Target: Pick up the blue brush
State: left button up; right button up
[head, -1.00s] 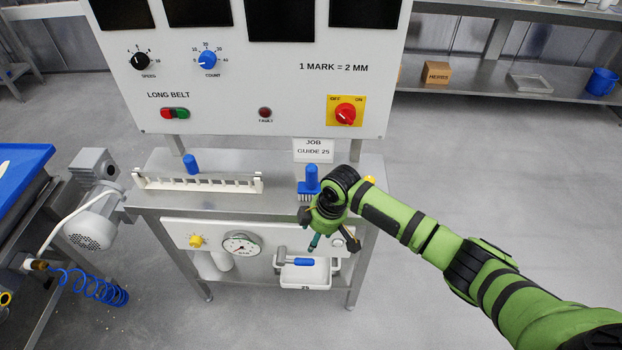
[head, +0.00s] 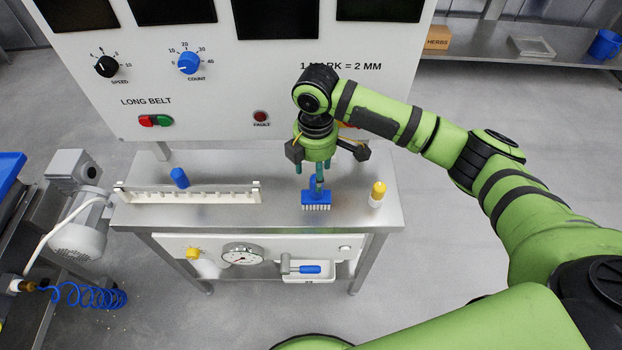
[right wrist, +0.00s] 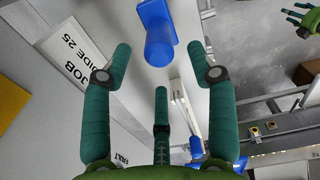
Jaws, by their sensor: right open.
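The blue brush (head: 317,198) stands upright on the steel bench, white bristles down and handle up. My right gripper (head: 316,172) is above it, pointing down, its teal fingers apart and partly covering the handle. In the right wrist view the blue brush (right wrist: 158,35) lies beyond the open fingertips of the right gripper (right wrist: 164,68), with its rounded handle end facing the camera. I see no grip on it. My left gripper (right wrist: 300,18) shows small at the upper right edge of the right wrist view; its opening is unclear.
A white toothed rail (head: 190,195) and a blue knob-like piece (head: 179,178) are left on the steel bench (head: 230,217). A yellow-capped bottle (head: 377,195) stands right of the brush. The control panel (head: 225,75) rises behind. A blue-handled tool (head: 310,269) lies below.

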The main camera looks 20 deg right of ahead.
jog(key=shift+f, duration=0.4)
jog(key=shift+s+d+f+p, duration=0.1)
jog(key=shift+s+f+p, duration=0.1)
jog(key=shift+f+p, duration=0.35)
jog(key=shift+s+d+f+p, duration=0.1)
jog(key=shift+s+f+p, duration=0.15)
jog(key=shift+f, duration=0.45)
jog(key=f, duration=0.2)
jog(key=shift+w+f, duration=0.25)
jog(key=shift+f, duration=0.1)
jog(key=shift+w+f, duration=0.1)
jog(key=shift+f, duration=0.2)
jog(key=shift+c, duration=0.4)
grip_shut()
pick_arm(q)
jog(key=shift+s+a+r, duration=0.1)
jog(key=shift+s+r, duration=0.4)
jog(key=shift+s, duration=0.3)
jog(key=shift+s+a+r, duration=0.1)
jog(key=shift+s+r, duration=0.35)
jog(key=shift+s, duration=0.35)
